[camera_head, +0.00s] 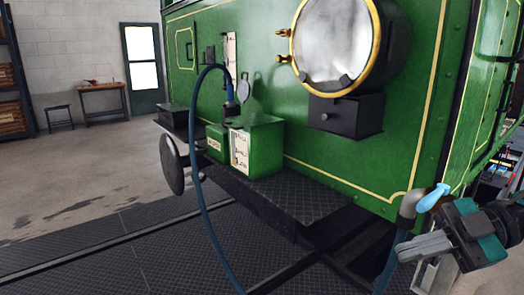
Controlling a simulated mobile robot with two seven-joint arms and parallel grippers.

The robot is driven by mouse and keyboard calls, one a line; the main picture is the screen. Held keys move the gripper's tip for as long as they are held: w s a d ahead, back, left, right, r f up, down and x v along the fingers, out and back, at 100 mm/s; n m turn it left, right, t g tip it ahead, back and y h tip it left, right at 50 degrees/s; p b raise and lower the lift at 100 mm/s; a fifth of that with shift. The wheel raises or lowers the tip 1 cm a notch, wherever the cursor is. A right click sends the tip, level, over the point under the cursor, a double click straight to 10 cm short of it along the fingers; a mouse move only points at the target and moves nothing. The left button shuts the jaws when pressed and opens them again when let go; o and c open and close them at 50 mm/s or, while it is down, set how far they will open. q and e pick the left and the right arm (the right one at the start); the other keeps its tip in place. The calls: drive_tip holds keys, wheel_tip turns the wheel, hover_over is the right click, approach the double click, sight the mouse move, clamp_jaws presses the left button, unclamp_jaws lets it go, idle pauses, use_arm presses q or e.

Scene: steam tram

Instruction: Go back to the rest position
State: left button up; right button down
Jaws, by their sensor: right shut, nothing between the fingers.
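My right gripper (408,249) is at the lower right, its grey fingers closed together and pointing left. Nothing shows between them. It appears just in front of and below a grey pipe elbow (409,208) with a light-blue lever (433,197); whether they touch cannot be told. A blue hose (196,170) arches from a fitting on top of a green box (258,146), drops out at the bottom edge and shows again below the elbow. My left gripper is out of view.
The green tram (270,90) carries a large round lamp (335,40) with a brass rim. A dark tread-plate ledge (290,197) juts out below, with a round buffer (171,165) at its left. Open floor (80,175) lies left, with a wooden table (102,88) and shelves (14,75) beyond.

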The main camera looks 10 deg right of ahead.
wheel_tip(320, 180, down, 18)
drive_tip(key=w+m+t+h, duration=0.2)
drive_tip(key=m+t+h, duration=0.4)
drive_tip(key=m+t, duration=0.65)
drive_tip(key=s+a+f+m+g+h, duration=0.2)
drive_tip(key=s+a+f+m+h, duration=0.1)
drive_tip(key=f, duration=0.5)
drive_tip(key=s+a+f+m+g+h, duration=0.2)
drive_tip(key=s+a+f+m+h, duration=0.1)
drive_tip(key=s+a+f, duration=0.3)
wheel_tip(320, 180, down, 2)
drive_tip(key=shift+a+f+m, duration=0.15)
drive_tip(key=shift+a+m, duration=0.4)
drive_tip(key=shift+a, duration=0.35)
